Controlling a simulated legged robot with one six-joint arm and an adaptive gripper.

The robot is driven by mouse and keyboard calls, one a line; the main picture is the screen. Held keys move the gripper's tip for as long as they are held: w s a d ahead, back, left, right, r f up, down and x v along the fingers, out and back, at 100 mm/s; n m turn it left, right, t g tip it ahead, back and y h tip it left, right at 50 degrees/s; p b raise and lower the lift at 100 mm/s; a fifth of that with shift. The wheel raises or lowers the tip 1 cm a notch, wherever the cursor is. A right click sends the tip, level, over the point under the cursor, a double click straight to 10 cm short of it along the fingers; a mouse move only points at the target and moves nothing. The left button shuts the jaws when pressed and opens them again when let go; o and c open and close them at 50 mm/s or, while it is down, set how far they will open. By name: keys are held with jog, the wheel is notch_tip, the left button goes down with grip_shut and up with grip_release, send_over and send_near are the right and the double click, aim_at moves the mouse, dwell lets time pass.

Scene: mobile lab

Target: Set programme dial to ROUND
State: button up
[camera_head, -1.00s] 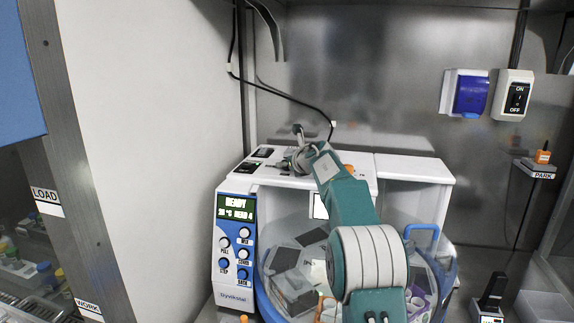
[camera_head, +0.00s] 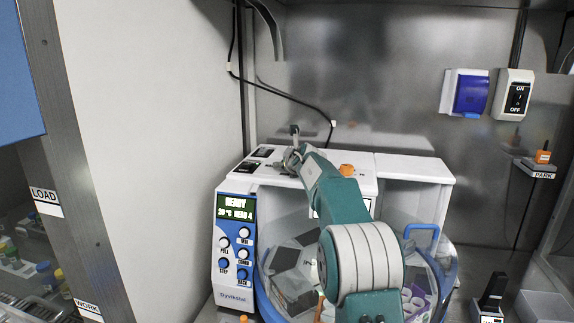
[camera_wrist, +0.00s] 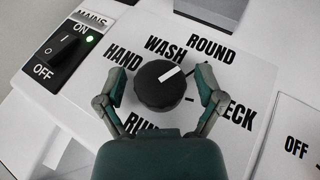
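The programme dial (camera_wrist: 155,92) is a round black knob with a white pointer line, on a white panel in the wrist view. Its pointer slants up and right, towards the side of the ROUND label (camera_wrist: 212,49). WASH, HAND, RUN and a partly covered label ending in "ECK" surround it. My gripper (camera_wrist: 162,85) is open, one finger on each side of the dial, with a small gap showing at both sides. In the head view my gripper (camera_head: 293,158) is over the top of the white machine (camera_head: 415,168), and the dial is hidden there.
A MAINS switch (camera_wrist: 62,52) with a lit green lamp sits left of the dial. An OFF label (camera_wrist: 297,147) is at the right. An orange knob (camera_head: 347,170) stands on the machine top. The front display (camera_head: 236,207) reads READY.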

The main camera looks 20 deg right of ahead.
jog(key=shift+s+r, duration=0.15)
jog(key=v, duration=1.1)
jog(key=shift+s, duration=0.3)
